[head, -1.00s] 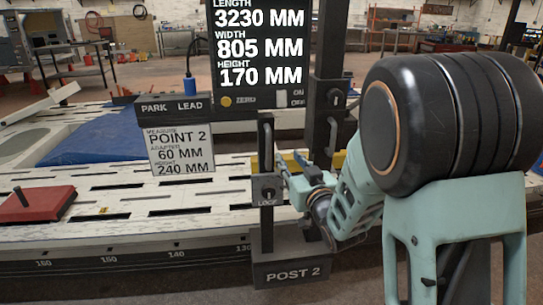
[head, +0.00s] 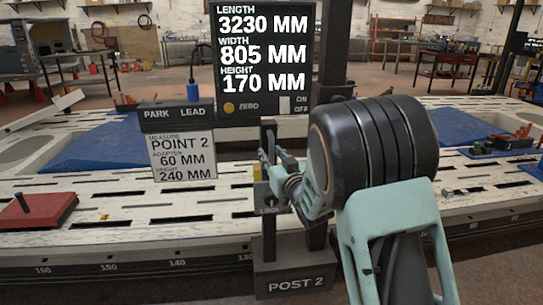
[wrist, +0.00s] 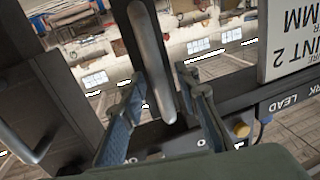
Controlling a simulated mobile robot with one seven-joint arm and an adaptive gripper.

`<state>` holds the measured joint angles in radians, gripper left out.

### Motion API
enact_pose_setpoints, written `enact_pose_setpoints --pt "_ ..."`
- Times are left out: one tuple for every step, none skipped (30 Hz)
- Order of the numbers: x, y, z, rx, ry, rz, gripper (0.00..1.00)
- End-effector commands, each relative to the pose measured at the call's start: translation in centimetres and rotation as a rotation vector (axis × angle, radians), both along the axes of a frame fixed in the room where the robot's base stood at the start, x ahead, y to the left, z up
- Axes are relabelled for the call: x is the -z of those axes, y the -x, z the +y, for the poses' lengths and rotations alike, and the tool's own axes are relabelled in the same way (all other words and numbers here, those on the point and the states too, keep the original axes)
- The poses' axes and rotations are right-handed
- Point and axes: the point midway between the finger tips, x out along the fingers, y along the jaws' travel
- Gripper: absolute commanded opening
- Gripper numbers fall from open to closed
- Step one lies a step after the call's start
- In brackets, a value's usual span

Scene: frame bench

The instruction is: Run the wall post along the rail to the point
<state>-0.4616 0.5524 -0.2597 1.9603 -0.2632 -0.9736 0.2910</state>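The wall post (head: 294,283), labelled POST 2, stands upright at the front edge of the bench, its foot by the scale rail (head: 190,262). Its grey vertical handle (wrist: 153,55) runs between the two blue fingers of my gripper (wrist: 163,85) in the wrist view. The fingers are apart, one on each side of the handle, with visible gaps. In the head view my gripper (head: 268,168) is at the handle and hides much of it and part of the lock plate (head: 266,199). A card (head: 184,160) reads POINT 2, 60 MM, 240 MM.
A PARK LEAD box (head: 178,114) holds the card. A red block (head: 38,210) lies on the slotted white bench (head: 120,222) at left. Scale marks 160 to 130 show along the rail's left part.

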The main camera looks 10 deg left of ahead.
Motion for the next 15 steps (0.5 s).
enact_pose_setpoints --pt "0.01 -0.10 0.05 0.000 0.000 0.000 0.29" --pt "0.01 -0.12 0.05 0.000 0.000 0.000 0.29" --pt "0.00 -0.14 0.06 0.000 0.000 0.000 0.29" --pt "0.01 -0.14 0.06 0.000 0.000 0.000 0.29" --pt "0.01 -0.13 0.05 0.000 0.000 0.000 0.29" --pt "0.00 -0.12 0.05 0.000 0.000 0.000 0.29" --pt "0.01 -0.12 0.05 0.000 0.000 0.000 0.29" --pt "0.01 -0.12 0.05 0.000 0.000 0.000 0.29" --pt "0.00 -0.11 0.04 0.000 0.000 0.000 0.26" --pt "0.00 -0.11 0.04 0.000 0.000 0.000 0.23" --pt "0.00 -0.11 0.04 0.000 0.000 0.000 0.19" --pt "0.00 -0.10 0.04 0.000 0.000 0.000 0.15" --pt "0.00 -0.10 0.04 0.000 0.000 0.000 0.12" --pt "0.00 -0.10 0.04 0.000 0.000 0.000 0.08" --pt "0.00 -0.10 0.04 0.000 0.000 0.000 0.04"
